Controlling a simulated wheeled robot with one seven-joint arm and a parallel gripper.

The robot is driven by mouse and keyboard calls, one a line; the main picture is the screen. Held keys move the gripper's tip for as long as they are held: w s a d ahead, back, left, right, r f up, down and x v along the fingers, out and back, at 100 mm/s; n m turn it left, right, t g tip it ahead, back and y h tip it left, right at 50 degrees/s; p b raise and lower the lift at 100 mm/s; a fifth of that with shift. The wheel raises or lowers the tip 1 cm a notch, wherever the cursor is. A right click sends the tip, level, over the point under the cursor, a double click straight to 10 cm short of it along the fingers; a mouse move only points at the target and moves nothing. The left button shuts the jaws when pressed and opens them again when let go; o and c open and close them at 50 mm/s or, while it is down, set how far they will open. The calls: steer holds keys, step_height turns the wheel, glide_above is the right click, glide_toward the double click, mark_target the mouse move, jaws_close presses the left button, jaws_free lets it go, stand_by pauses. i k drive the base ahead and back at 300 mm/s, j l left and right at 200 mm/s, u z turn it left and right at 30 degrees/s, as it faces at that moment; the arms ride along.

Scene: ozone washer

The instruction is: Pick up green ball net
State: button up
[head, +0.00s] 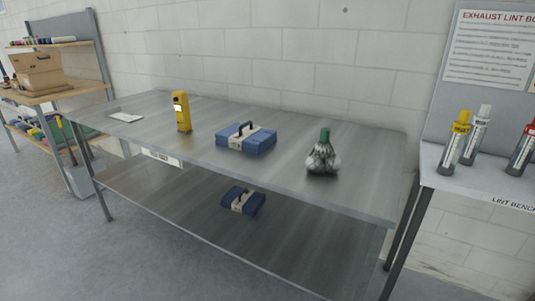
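The green ball net (323,156) stands on the right part of a steel table's top. It has a green upper part and a bundle of whitish and dark balls in netting below. It stands apart from the other things on the table, to the right of a blue case. My gripper is not in view.
The steel table (370,192) has a lower shelf with a blue case (243,201). On its top are another blue case (246,138), a yellow device (181,112) and a white flat item (126,117). A bench with several cylinders (460,140) stands at right. Floor at front left is clear.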

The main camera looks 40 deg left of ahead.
mark_target(321, 154)
steer(key=u, duration=1.2)
steer(key=z, duration=0.3)
steer(key=i+j+z, duration=0.2)
steer(key=j+z, duration=0.2)
steer(key=i+j+z, duration=0.15)
steer(key=j+z, duration=0.25)
steer(key=i+j, duration=0.1)
steer(key=j, duration=0.25)
steer(key=i+j+z, duration=0.1)
steer(key=j, duration=0.25)
steer(key=i+j, duration=0.1)
steer(key=j, duration=0.25)
steer(key=i+j, duration=0.1)
steer(key=j, duration=0.25)
steer(key=z, duration=0.05)
